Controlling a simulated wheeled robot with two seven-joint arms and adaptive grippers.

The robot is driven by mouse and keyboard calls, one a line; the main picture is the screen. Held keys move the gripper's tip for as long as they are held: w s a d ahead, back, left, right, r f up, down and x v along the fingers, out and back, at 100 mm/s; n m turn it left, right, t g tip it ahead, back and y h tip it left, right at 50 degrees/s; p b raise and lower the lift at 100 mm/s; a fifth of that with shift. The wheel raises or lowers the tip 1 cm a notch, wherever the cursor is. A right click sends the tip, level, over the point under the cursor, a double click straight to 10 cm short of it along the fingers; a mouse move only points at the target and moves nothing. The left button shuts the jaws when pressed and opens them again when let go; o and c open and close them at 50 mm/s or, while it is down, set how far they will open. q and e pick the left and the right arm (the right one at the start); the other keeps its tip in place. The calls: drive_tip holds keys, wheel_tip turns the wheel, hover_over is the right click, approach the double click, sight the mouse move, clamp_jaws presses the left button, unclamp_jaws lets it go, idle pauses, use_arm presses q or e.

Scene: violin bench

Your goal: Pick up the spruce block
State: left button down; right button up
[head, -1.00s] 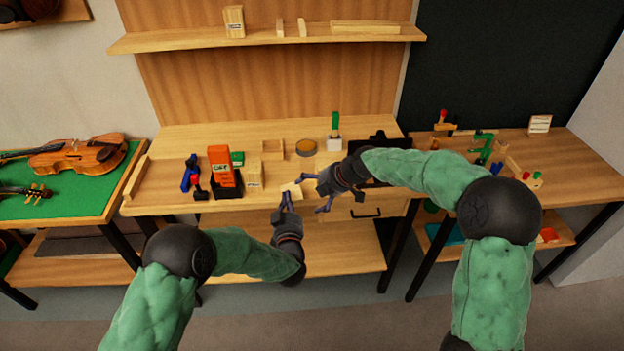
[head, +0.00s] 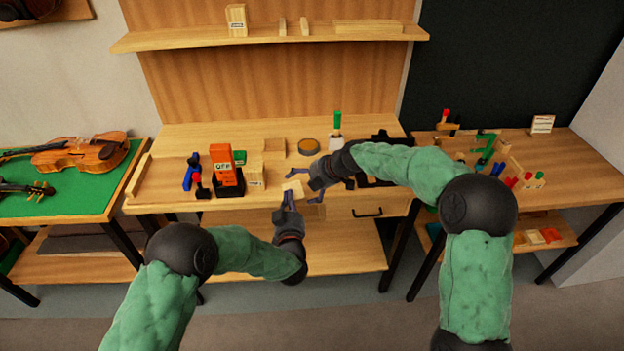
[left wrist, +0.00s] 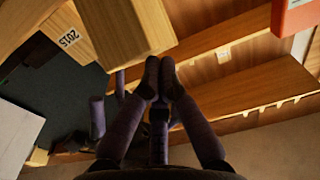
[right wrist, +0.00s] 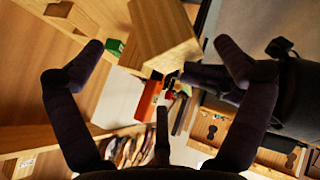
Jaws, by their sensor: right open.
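A plain pale wood block, which looks like the spruce block (head: 292,189), is at the front of the bench in the head view, at the tips of my left gripper (head: 288,196). In the left wrist view a plain block (left wrist: 125,25) is close beyond my left fingertips (left wrist: 160,72), which are close together. Whether they grip it is unclear. My right gripper (head: 306,187) is open, with its fingers spread just right of the block. The right wrist view shows the block (right wrist: 160,35) beyond and between the open fingertips (right wrist: 165,62).
A stamped block (head: 256,175) and an orange box (head: 222,166) stand left on the bench. A tin (head: 309,147) and a green-handled brush (head: 337,124) are behind. A shelf (head: 270,39) hangs above. A violin (head: 85,154) lies on the green-topped table at left.

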sight(293, 189)
drive_tip(key=x, duration=0.7)
drive_tip(key=shift+w+a+f, duration=0.15)
drive_tip(key=shift+a+f, duration=0.05)
drive_tip(key=shift+f, duration=0.05)
drive_tip(key=c, duration=1.1)
drive_tip(key=shift+c, duration=0.2)
use_arm(q)
drive_tip(key=shift+r, duration=0.6)
use_arm(e)
drive_tip(key=shift+f, duration=0.1)
use_arm(q)
drive_tip(key=s, duration=1.2)
drive_tip(key=shift+f, duration=0.3)
